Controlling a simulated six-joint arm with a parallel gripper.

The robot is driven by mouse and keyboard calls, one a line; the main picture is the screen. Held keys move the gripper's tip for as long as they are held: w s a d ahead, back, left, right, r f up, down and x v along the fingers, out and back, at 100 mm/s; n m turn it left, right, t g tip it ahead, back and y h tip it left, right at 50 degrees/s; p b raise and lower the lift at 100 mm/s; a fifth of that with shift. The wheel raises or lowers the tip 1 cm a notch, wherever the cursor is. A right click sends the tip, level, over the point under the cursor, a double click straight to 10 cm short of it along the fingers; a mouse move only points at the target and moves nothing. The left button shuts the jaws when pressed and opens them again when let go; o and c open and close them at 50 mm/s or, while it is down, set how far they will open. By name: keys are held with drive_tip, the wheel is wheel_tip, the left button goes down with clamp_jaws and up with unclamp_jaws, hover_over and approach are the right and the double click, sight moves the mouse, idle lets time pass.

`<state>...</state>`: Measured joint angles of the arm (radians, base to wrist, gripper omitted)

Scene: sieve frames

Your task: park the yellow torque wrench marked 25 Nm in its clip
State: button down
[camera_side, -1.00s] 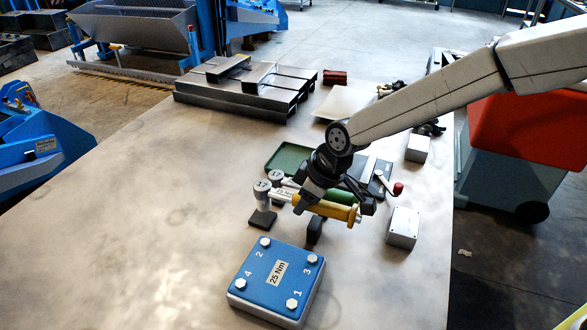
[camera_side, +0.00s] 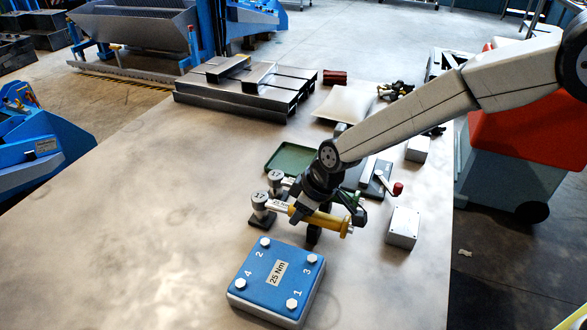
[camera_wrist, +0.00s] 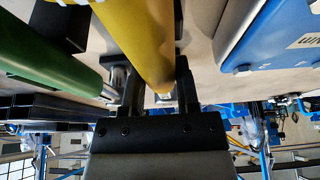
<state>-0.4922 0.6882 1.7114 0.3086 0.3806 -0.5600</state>
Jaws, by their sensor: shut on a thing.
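The yellow torque wrench (camera_side: 334,222) lies across my gripper (camera_side: 312,212), which is shut on its handle. It also fills the middle of the wrist view (camera_wrist: 140,40). Its grey head, marked 17, is at the left above a dark pad (camera_side: 259,223). A dark upright post (camera_side: 313,236), apparently part of the clip, stands below the handle. From this angle I cannot tell whether the wrench touches the pad or post. A green wrench (camera_wrist: 50,55) lies beside it, mostly hidden behind my gripper in the side view.
A blue block (camera_side: 262,262) with several bolts and a 25 Nm plate sits in front. A white box (camera_side: 403,228) and a red-knobbed crank (camera_side: 397,188) stand to the right. A green tray (camera_side: 287,158) lies behind. The table's left side is clear.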

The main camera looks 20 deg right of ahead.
drive_tip(key=shift+c, duration=1.7)
unclamp_jaws()
drive_tip(key=shift+f, duration=0.15)
drive_tip(key=shift+f, duration=0.15)
drive_tip(key=shift+v, duration=3.95)
drive_tip(key=s+d+f+m+h, duration=0.1)
drive_tip(key=s+d+m, duration=0.3)
drive_tip(key=s+d, duration=0.4)
drive_tip(key=s+d+f+m+h, duration=0.1)
drive_tip(key=s+d+m, duration=0.4)
drive_tip(key=d, duration=1.2)
drive_tip(key=s+h, duration=0.1)
drive_tip(key=s, duration=0.2)
drive_tip(key=shift+s+f+g, duration=0.2)
drive_tip(key=shift+s+g, duration=0.05)
drive_tip(key=shift+g, duration=0.05)
